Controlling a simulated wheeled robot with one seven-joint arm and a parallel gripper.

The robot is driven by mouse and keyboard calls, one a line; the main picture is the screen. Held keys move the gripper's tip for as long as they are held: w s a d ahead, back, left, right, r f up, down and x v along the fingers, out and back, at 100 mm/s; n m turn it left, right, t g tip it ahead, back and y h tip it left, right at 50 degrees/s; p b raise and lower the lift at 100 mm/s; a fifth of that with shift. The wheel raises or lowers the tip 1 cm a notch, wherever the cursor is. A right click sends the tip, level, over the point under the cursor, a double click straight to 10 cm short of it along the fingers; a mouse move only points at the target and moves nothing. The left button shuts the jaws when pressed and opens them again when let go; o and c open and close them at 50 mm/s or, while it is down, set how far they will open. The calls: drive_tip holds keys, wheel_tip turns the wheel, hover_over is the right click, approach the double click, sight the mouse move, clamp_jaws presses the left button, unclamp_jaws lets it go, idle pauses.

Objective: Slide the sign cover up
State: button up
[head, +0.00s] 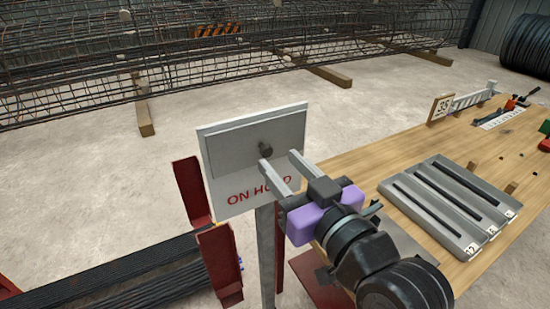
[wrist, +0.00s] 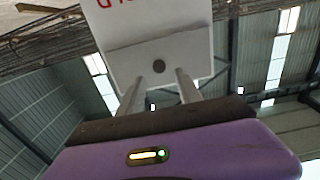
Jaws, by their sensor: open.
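The sign (head: 237,203) is a white board on a grey post, with red letters reading "ON HO_D", partly hidden by a finger of my gripper. A grey sign cover (head: 228,150) lies over its upper part, above the letters. A dark round knob (head: 265,149) sticks out of the cover. My gripper (head: 279,158) is open and empty in front of the sign, its fingertips pointing toward the knob. In the wrist view, the picture is upside down: the cover (wrist: 190,50) and knob (wrist: 158,67) show just beyond and between the fingertips (wrist: 159,78). I cannot tell any contact.
A wooden table (head: 390,150) stands at the right with a grey slotted tray (head: 425,208) holding dark bars. Red uprights (head: 218,262) and dark bars (head: 130,270) are at the lower left. A rebar cage (head: 200,55) lies behind, across open concrete floor.

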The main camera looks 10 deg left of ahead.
drive_tip(key=v, duration=0.4)
drive_tip(key=shift+r, duration=0.15)
drive_tip(key=s+d+f+m+t+h, duration=0.3)
drive_tip(key=s+d+m+t+h, duration=0.15)
drive_tip(key=d, duration=0.45)
drive_tip(key=s+d+f+g+h, duration=0.1)
drive_tip(key=s+d+f, duration=0.2)
drive_tip(key=s+f, duration=0.3)
drive_tip(key=s+d+f+m+g+h, duration=0.1)
drive_tip(key=s+d+f, duration=0.3)
drive_tip(key=s, duration=0.9)
drive_tip(key=s+d+f+m+g+h, duration=0.1)
drive_tip(key=s+d+f+g+h, duration=0.1)
drive_tip(key=s+f, duration=0.7)
drive_tip(key=shift+s+d+g+h, duration=0.35)
drive_tip(key=shift+d+h, duration=0.4)
drive_tip(key=shift+d, duration=0.3)
drive_tip(key=shift+f, duration=0.15)
